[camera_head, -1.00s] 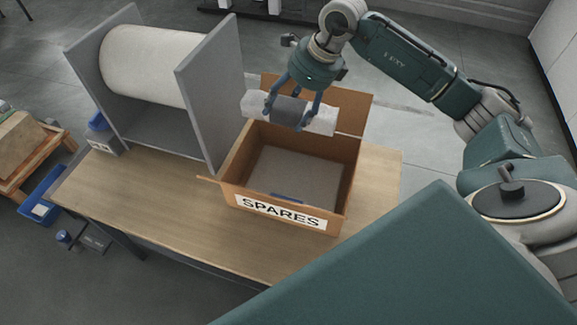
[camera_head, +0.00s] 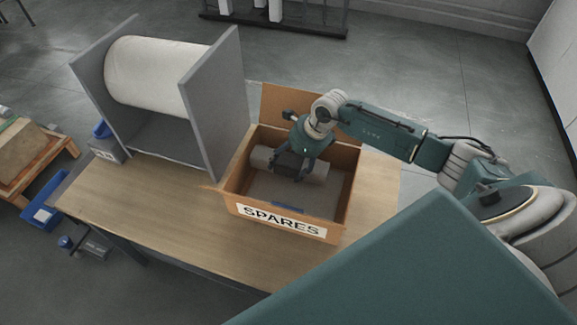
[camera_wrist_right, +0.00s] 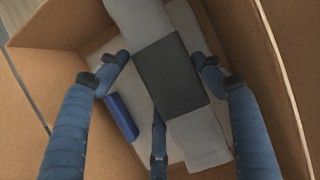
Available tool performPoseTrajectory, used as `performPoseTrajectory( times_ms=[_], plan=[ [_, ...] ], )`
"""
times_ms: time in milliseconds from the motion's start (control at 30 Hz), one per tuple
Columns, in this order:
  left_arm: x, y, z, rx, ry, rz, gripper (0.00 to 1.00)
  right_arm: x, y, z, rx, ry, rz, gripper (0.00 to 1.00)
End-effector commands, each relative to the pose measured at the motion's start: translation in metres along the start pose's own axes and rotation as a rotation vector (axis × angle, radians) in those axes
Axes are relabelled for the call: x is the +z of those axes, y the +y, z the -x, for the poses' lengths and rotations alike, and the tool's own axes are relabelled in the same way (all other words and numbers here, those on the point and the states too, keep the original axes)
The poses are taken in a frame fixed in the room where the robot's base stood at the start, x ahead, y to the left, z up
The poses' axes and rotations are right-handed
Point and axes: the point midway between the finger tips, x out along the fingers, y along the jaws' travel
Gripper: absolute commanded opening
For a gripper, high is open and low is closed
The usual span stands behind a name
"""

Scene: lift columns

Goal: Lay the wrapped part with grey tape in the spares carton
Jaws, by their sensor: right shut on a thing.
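The spares carton (camera_head: 280,218) is an open cardboard box with a SPARES label on its front, standing on the wooden table. The wrapped part (camera_head: 313,174) is a pale bundle with a dark grey tape band around its middle. My right gripper (camera_head: 286,172) is inside the carton, shut on the wrapped part across the tape. In the right wrist view the fingers flank the grey tape (camera_wrist_right: 170,78), with the carton floor just beneath. Whether the part touches the floor is hard to tell. My left gripper is not in view.
A grey stand with a large white roll (camera_head: 150,75) is left of the carton on the table (camera_head: 150,210). A small blue item (camera_wrist_right: 121,117) lies on the carton floor beside the part. The carton's back flap (camera_head: 285,105) stands up.

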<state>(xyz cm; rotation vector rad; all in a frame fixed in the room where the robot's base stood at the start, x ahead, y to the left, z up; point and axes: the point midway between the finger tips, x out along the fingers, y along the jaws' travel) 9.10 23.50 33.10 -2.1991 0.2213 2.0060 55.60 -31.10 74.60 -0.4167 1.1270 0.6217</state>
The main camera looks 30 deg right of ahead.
Motion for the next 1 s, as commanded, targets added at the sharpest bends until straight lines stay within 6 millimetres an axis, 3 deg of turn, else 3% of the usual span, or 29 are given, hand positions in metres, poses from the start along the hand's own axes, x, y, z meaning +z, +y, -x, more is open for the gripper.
performPoseTrajectory(
  times_ms=[167,967,1000],
  plan=[
    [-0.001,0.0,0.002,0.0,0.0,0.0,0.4,-0.005,-0.001,-0.016,-0.001,-0.005,-0.001,0.2],
    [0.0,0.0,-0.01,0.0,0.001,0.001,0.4,-0.01,-0.001,-0.028,-0.003,-0.005,0.0,0.2],
    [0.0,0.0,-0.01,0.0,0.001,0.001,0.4,-0.012,0.0,-0.029,-0.001,-0.001,0.0,0.73]
  ],
)
